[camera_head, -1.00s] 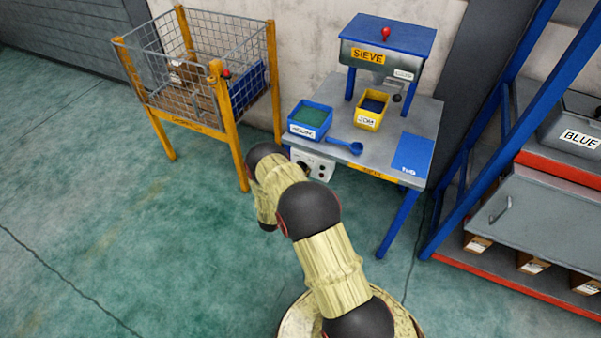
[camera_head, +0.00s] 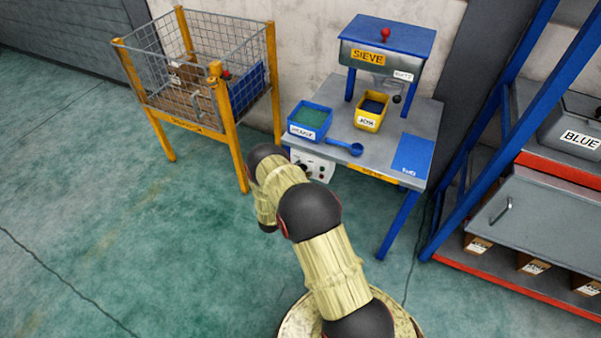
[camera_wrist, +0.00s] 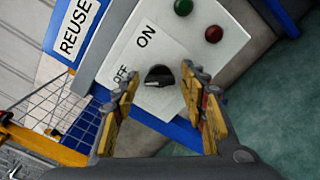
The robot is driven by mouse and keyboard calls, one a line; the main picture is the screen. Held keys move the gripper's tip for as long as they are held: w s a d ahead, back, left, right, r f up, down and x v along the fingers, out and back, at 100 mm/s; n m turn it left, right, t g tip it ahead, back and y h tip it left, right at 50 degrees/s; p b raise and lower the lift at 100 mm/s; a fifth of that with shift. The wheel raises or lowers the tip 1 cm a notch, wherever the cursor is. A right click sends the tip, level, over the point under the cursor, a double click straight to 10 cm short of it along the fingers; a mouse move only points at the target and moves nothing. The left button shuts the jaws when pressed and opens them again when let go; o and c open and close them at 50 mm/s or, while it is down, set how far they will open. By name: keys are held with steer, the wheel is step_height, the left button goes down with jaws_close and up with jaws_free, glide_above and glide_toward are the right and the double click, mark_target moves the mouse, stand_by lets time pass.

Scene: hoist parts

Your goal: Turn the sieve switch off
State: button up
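The sieve switch is a black round knob (camera_wrist: 160,76) on a white panel (camera_wrist: 205,55) with the words OFF and ON beside it. A pale mark on the knob sits at its lower left, on the side of the word OFF. My gripper (camera_wrist: 160,78) is open, with one yellow-and-dark finger to each side of the knob in the wrist view. I cannot tell whether the fingers touch it. In the head view the control box (camera_head: 318,168) hangs under the table's front left edge; my arm hides my gripper there.
A green button (camera_wrist: 183,6) and a red button (camera_wrist: 214,34) sit on the same panel. The sieve (camera_head: 385,57) stands on the table (camera_head: 385,152) with a blue bin (camera_head: 309,119), yellow bin (camera_head: 371,111) and blue scoop (camera_head: 345,148). A mesh cage (camera_head: 190,75) stands left.

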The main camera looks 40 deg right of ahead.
steer(key=shift+o, duration=0.2)
steer(key=v, duration=1.2)
steer(key=shift+f, duration=0.1)
stand_by(0.3)
